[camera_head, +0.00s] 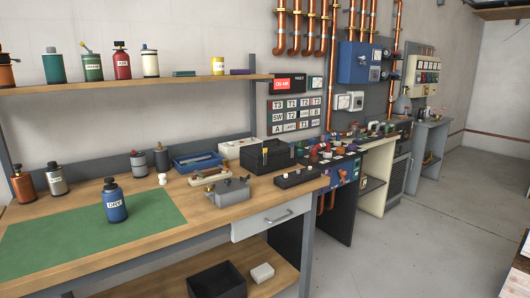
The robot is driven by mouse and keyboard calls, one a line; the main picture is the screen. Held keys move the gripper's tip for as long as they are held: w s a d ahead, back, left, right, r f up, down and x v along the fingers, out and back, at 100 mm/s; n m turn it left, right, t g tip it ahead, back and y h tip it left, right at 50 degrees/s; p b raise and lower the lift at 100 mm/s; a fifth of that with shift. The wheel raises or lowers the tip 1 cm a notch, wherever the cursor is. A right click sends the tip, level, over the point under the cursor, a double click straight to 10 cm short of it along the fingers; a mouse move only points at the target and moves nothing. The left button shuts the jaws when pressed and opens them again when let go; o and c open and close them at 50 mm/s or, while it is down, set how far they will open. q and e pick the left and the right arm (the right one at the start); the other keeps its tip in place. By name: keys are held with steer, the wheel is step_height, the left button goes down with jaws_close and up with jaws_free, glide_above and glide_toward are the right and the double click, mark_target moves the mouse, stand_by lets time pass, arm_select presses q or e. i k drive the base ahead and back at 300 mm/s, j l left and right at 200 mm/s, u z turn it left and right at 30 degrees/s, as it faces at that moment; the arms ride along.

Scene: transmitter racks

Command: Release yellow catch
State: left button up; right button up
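No yellow catch can be made out for certain. Small yellow parts (281,10) also show on the copper pipes at the top. Neither of my grippers is in view.
The wooden workbench (235,205) carries a green mat (60,240) with a blue bottle (114,203), a blue tray (190,168) and a grey metal device (222,190). Racks with blue panels (352,62) stand beyond it. Grey floor (430,230) is clear at right.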

mark_target(265, 151)
steer(key=l+u, duration=0.2)
steer(key=l, duration=0.45)
steer(key=i+u, duration=0.2)
steer(key=i, duration=0.25)
steer(key=i+l+u, duration=0.15)
steer(key=i, duration=0.3)
steer(key=i+l+u, duration=0.2)
steer(key=i, duration=0.25)
steer(key=i+l+u, duration=0.15)
steer(key=i, duration=0.3)
steer(key=l, duration=0.1)
